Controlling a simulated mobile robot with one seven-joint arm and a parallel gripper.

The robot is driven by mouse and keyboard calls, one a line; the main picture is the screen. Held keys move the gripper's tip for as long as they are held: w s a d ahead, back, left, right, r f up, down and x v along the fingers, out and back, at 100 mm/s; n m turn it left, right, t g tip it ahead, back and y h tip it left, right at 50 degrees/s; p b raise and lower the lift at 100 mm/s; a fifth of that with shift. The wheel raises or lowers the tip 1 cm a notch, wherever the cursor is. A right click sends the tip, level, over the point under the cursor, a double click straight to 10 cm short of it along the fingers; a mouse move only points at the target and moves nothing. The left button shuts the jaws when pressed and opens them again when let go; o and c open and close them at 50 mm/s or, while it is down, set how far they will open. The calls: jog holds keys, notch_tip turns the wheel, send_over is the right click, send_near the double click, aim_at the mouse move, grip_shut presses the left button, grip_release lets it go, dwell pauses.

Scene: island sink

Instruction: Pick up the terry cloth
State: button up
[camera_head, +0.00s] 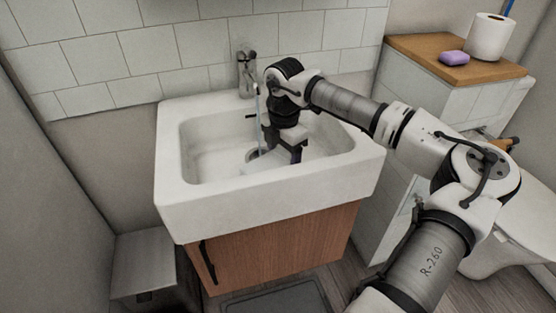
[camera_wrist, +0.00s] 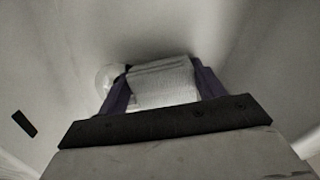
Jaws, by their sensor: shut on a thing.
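The terry cloth (camera_wrist: 162,84) is a white, textured, folded piece between the two dark fingers of my gripper (camera_wrist: 162,76) in the wrist view. My gripper is shut on it. In the head view my gripper (camera_head: 284,153) points down inside the white sink basin (camera_head: 205,158), just right of the drain (camera_head: 253,153). I cannot make out the cloth there, white against white and partly behind the gripper. Whether the cloth touches the basin floor cannot be told.
The faucet (camera_head: 246,73) stands at the sink's back edge, close to my wrist. The sink's front rim (camera_head: 265,207) and side walls surround the gripper. A wooden-topped ledge (camera_head: 420,52) at right holds a purple soap bar (camera_head: 454,57) and a paper roll (camera_head: 490,37).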

notch_tip(320, 180, up, 20)
dwell(0.5)
jog(key=shift+f, duration=0.15)
dwell(0.3)
